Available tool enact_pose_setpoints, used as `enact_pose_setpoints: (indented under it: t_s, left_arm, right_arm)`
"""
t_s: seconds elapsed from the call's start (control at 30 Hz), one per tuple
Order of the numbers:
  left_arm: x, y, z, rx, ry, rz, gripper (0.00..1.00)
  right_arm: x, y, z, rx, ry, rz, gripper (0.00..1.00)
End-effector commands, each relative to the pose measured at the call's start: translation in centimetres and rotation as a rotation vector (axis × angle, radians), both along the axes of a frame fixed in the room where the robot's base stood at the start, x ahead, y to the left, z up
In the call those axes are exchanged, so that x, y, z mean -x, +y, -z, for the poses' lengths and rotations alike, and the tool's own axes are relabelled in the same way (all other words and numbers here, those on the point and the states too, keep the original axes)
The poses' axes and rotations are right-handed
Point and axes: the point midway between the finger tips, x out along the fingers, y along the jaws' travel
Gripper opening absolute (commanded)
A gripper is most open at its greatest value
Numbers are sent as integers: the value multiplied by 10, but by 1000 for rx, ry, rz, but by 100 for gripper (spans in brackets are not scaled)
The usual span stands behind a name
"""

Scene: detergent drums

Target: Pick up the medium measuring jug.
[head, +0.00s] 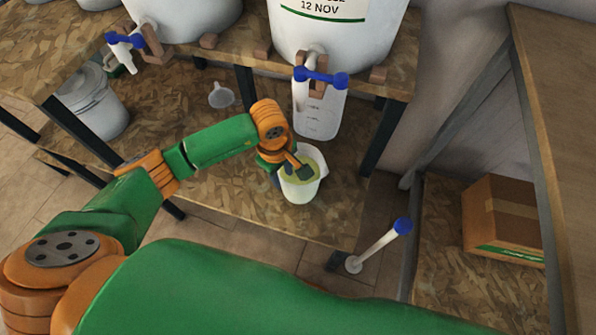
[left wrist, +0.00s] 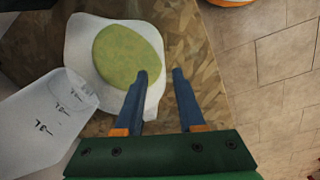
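A white jug (head: 301,190) holding yellow-green liquid stands on the lower wooden shelf. It also shows in the left wrist view (left wrist: 84,40). A larger translucent jug with measuring marks (head: 318,118) stands behind it, under a drum's tap; its marked side shows in the left wrist view (left wrist: 40,118). I cannot tell for sure which is the medium one. My left gripper (head: 298,166) is at the white jug's rim. In the left wrist view my left gripper (left wrist: 161,73) is open and empty, one finger over the liquid, the other outside the jug. My right gripper is out of view.
White drums (head: 335,35) with blue-handled taps (head: 320,76) stand above on the upper shelf. A funnel (head: 221,95) and a bucket (head: 93,103) are farther left. A blue-topped white tool (head: 380,244) and a cardboard box (head: 503,215) are at right.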

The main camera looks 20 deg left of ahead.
Motion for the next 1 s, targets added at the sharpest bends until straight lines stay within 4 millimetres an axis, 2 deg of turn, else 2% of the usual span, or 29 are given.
enact_pose_setpoints:
  t_s: [0.1,0.17,0.4,0.43,0.57,1.0]
  left_arm:
    - [3,-1,26,1,5,-2,38]
    - [2,-1,34,1,4,-3,38]
    - [1,-1,38,2,1,-1,38]
    - [1,-1,38,2,1,-1,36]
    - [1,-1,38,2,1,-1,1]
    - [1,-1,38,2,1,-2,0]
  right_arm:
    - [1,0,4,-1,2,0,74]
    - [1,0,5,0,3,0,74]
    - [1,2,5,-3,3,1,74]
    - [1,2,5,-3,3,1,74]
    - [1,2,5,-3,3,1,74]
    - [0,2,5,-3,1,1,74]
